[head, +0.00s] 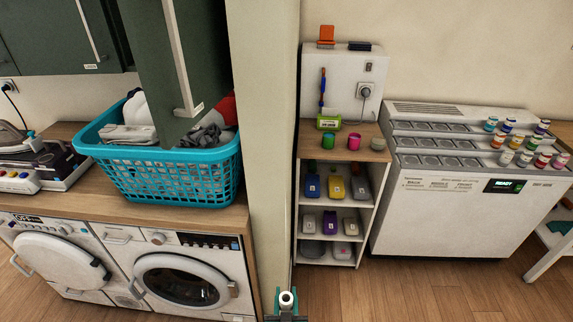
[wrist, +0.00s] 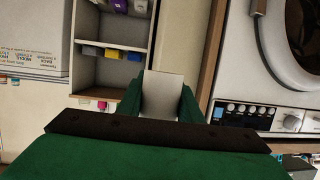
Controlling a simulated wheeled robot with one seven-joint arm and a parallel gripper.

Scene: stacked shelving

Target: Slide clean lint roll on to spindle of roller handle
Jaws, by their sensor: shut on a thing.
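A white roll (head: 286,298) shows at the bottom middle of the head view, with its dark centre hole facing up. My gripper (head: 286,316) is shut on it. In the wrist view the roll (wrist: 163,92) shows as a pale block between the two green fingers of my gripper (wrist: 162,104). I cannot make out a roller handle or its spindle for certain. A slim blue and red item (head: 322,88) is upright against the white panel above the small shelf unit, too small to identify.
The small shelf unit (head: 298,222) with several coloured items stands beyond a wall end (head: 263,130). A white machine (head: 440,215) with several small jars is right of it. A washer (head: 185,283) and a blue basket (head: 165,180) are left. Wooden floor in front is clear.

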